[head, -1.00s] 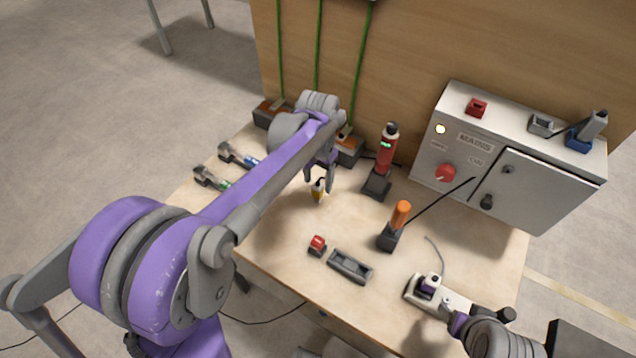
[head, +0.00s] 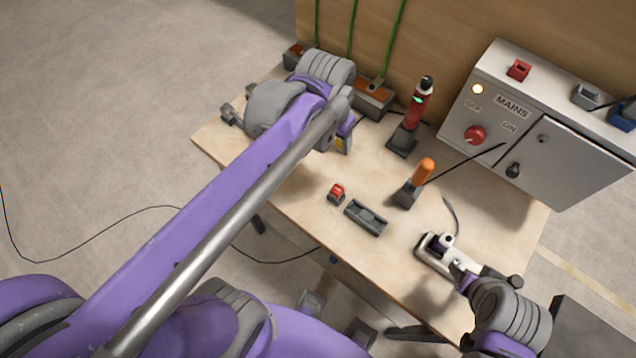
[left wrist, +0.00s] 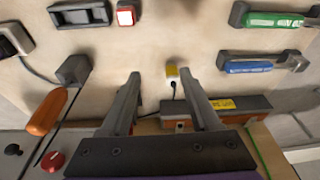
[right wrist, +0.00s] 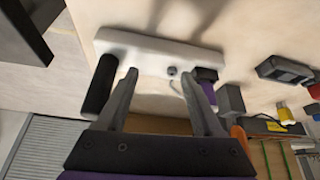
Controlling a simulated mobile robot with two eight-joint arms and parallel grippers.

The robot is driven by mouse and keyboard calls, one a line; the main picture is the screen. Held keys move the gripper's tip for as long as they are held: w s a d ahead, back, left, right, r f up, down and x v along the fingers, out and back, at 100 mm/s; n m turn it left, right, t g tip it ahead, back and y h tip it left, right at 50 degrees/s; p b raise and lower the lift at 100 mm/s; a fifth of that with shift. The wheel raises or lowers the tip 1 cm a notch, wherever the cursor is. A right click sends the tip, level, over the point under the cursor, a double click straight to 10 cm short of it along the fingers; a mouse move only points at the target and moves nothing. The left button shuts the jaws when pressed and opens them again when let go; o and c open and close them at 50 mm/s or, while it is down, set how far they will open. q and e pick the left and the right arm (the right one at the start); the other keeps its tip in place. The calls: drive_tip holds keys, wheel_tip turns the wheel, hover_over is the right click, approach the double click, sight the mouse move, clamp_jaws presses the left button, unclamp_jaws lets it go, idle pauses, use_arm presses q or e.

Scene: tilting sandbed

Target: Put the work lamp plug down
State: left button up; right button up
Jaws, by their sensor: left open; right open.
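A small yellow plug (left wrist: 172,71) with a black cord is on the bench; I take it to be the work lamp plug. My left gripper (left wrist: 164,74) is open, its fingertips apart on either side of the plug in the left wrist view, without gripping it. In the head view the left forearm hides most of this spot. My right gripper (right wrist: 158,73) is open near a white strip (right wrist: 155,50), which also shows in the head view (head: 433,254). A purple plug (right wrist: 206,84) is beside its right finger.
A red button block (head: 336,193) and grey holder (head: 367,218) lie mid-bench. An orange-handled tool (head: 424,171) and red tool (head: 417,108) stand behind. The mains box (head: 540,130) is at back right. Green- and blue-handled tools (left wrist: 250,67) lie near the left gripper.

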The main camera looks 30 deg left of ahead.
use_arm(q)
drive_tip(key=s+f+t, duration=0.1)
drive_tip(key=s+f, duration=0.1)
drive_tip(key=s, duration=0.1)
drive_tip(key=s+d+f+t, duration=0.1)
drive_tip(key=s+f, duration=0.4)
drive_tip(key=s, duration=0.1)
drive_tip(key=shift+s+d+f+n+t, duration=0.15)
drive_tip(key=shift+s+d+n+t, duration=0.05)
drive_tip(key=shift+s+n+t, duration=0.2)
idle(1.6)
